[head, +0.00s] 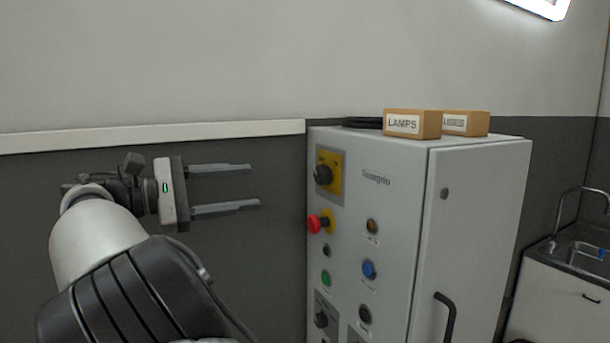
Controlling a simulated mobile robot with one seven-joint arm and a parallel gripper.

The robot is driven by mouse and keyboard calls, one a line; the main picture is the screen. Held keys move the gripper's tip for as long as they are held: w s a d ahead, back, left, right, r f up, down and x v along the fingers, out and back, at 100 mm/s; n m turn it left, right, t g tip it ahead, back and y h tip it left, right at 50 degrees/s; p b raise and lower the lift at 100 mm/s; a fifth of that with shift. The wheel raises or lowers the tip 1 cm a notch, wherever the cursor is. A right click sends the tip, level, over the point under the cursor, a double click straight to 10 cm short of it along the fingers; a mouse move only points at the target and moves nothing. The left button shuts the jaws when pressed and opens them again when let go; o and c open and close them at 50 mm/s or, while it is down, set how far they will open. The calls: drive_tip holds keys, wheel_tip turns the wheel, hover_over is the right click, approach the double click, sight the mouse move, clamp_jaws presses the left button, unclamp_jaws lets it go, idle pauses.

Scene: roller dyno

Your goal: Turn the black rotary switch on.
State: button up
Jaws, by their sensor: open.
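A grey control cabinet (390,250) stands right of centre in the head view. A black rotary knob (323,175) sits on a yellow plate at the top left of its panel. Another black rotary knob (321,319) sits on a grey plate low on the same panel, near the picture's bottom edge. I cannot tell which is the named switch, nor read their settings. My gripper (255,185) is open and empty, its two fingers pointing right, left of the cabinet at about the upper knob's height. It appears apart from the panel.
A red mushroom button (314,223) juts out below the yellow plate. Green (326,278) and blue (369,269) buttons and a door handle (446,315) are also on the cabinet. Cardboard boxes (405,124) lie on top. A sink (585,258) stands at the right.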

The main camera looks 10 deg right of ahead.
sight(317, 176)
drive_tip(key=x, duration=1.6)
drive_tip(key=shift+w+d+r+p, duration=0.25)
drive_tip(key=shift+w+r+p, duration=0.05)
drive_tip(key=shift+r, duration=0.05)
drive_tip(key=shift+c, duration=0.2)
drive_tip(key=c, duration=1)
